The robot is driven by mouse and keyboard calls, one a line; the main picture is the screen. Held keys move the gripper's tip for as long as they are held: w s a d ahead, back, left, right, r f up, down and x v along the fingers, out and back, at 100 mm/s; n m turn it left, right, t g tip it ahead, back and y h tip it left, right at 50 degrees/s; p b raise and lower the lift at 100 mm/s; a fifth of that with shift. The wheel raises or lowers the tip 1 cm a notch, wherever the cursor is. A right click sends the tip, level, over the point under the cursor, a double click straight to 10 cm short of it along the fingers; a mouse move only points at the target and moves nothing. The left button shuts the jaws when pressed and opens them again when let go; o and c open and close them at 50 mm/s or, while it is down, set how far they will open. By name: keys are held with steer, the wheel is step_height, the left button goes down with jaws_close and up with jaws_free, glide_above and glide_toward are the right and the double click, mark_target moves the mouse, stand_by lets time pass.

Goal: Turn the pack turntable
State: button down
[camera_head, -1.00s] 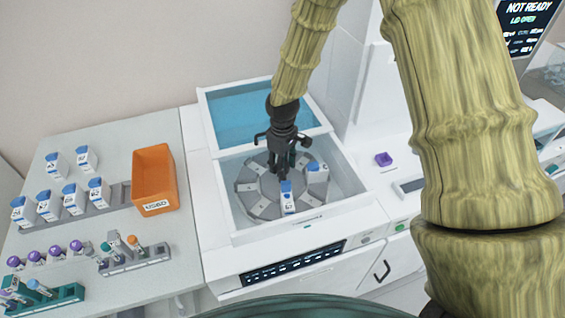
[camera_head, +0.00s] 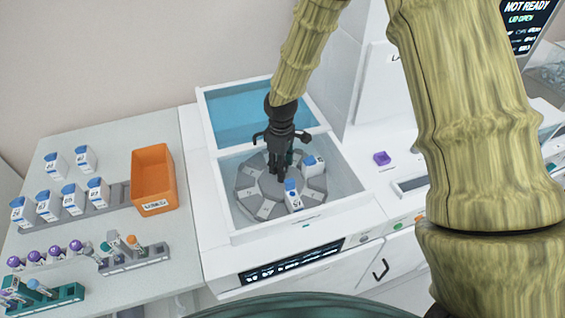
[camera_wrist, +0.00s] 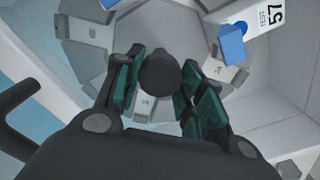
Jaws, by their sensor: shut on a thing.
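The pack turntable (camera_head: 262,211) is a grey disc with pale slots around its rim, sitting in a white open bay. My gripper (camera_head: 281,172) points down at its middle. In the wrist view, the two green-padded fingers of my gripper (camera_wrist: 160,92) are shut on a dark round hub knob (camera_wrist: 159,73). A white pack with a blue cap (camera_head: 293,196) stands at the front of the turntable, and a second pack (camera_head: 314,166) stands at its right. The wrist view shows one white pack labelled 57 (camera_wrist: 262,24) at upper right.
The bay's white front wall (camera_head: 300,226) and blue-tinted raised lid (camera_head: 230,112) surround the turntable. An orange bin (camera_head: 152,182) and several white packs (camera_head: 72,197) stand on the left bench. A screen (camera_head: 528,22) reads NOT READY, lid open.

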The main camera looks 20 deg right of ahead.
steer(key=c, duration=0.9)
jaws_free()
steer(key=shift+o, duration=0.2)
step_height(320, 180, up, 12)
steer(key=shift+d, duration=0.1)
